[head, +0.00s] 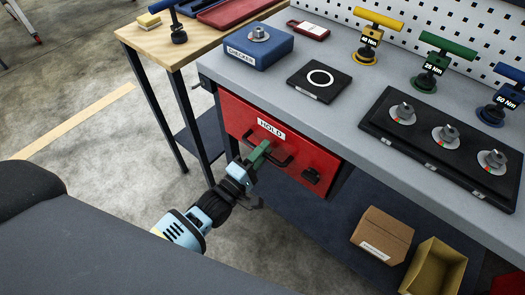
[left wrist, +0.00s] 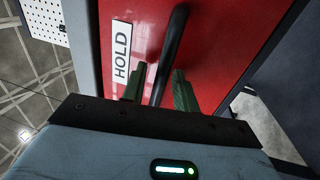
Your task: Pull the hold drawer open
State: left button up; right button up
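The hold drawer (head: 240,122) has a red front with a white HOLD label (head: 271,128) and sits under the grey workbench top; it looks shut. Its black bar handle (head: 285,161) stands out from the front. My left gripper (head: 260,154), with green fingers, is at the handle. In the left wrist view the drawer front (left wrist: 225,45) fills the middle, and the handle (left wrist: 175,40) runs between the two spread fingers of the left gripper (left wrist: 159,82). Gaps show on both sides of the bar. My right gripper is not in view.
A cardboard box (head: 383,233) and a yellow bin (head: 436,268) stand on the lower shelf (head: 315,212). A wooden table (head: 150,38) stands at left. Open floor (head: 90,130) lies left of the bench.

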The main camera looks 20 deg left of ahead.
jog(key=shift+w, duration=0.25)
pick_arm(q)
grip_shut()
